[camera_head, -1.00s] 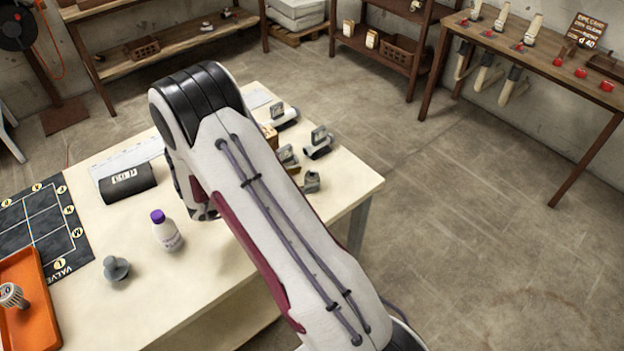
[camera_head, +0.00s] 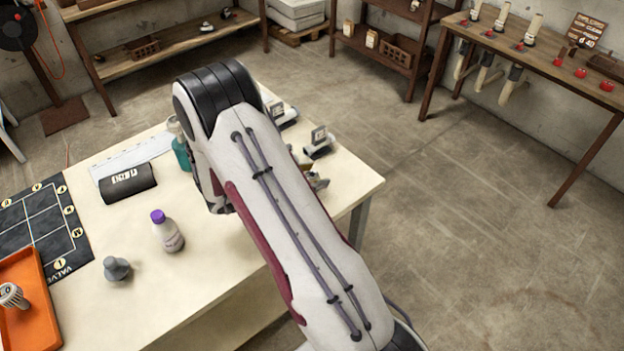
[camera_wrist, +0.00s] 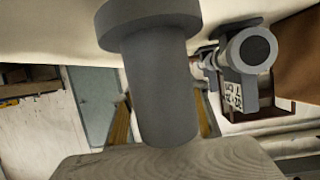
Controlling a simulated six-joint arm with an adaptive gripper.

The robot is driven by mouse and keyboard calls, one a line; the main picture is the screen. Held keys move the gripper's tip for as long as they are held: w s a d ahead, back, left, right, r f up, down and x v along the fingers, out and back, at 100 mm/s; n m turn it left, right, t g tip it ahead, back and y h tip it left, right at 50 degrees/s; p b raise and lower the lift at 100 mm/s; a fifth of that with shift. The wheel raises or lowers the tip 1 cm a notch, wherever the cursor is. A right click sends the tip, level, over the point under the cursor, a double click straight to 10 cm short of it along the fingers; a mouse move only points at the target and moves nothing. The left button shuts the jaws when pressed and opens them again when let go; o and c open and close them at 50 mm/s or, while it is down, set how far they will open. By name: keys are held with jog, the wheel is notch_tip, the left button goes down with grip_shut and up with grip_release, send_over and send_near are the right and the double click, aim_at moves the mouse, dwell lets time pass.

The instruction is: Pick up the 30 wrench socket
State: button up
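In the wrist view a grey cylinder with a wide flange (camera_wrist: 165,90) fills the middle, very close to the camera. A grey, textured block (camera_wrist: 165,165) lies below it at the bottom edge. Narrow brown strips show on both sides of the cylinder; I cannot tell whether they are my fingers or background. My arm hides my gripper in the head view, so its opening cannot be read. No piece shows a readable 30, so I cannot tell which is the 30 wrench socket. A grey flanged piece (camera_head: 117,269) stands on the front of the table.
The cream table (camera_head: 140,315) holds a purple-capped bottle (camera_head: 168,232), a black roll (camera_head: 128,182), an orange tray (camera_head: 38,320) and a teal bottle (camera_head: 182,150). Tagged fittings (camera_head: 319,143) stand at its right side; one pipe fitting (camera_wrist: 249,55) shows in the wrist view.

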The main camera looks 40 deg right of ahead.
aim_at(312, 175)
grip_shut()
jog(key=shift+r, duration=0.1)
jog(key=shift+r, duration=4.95)
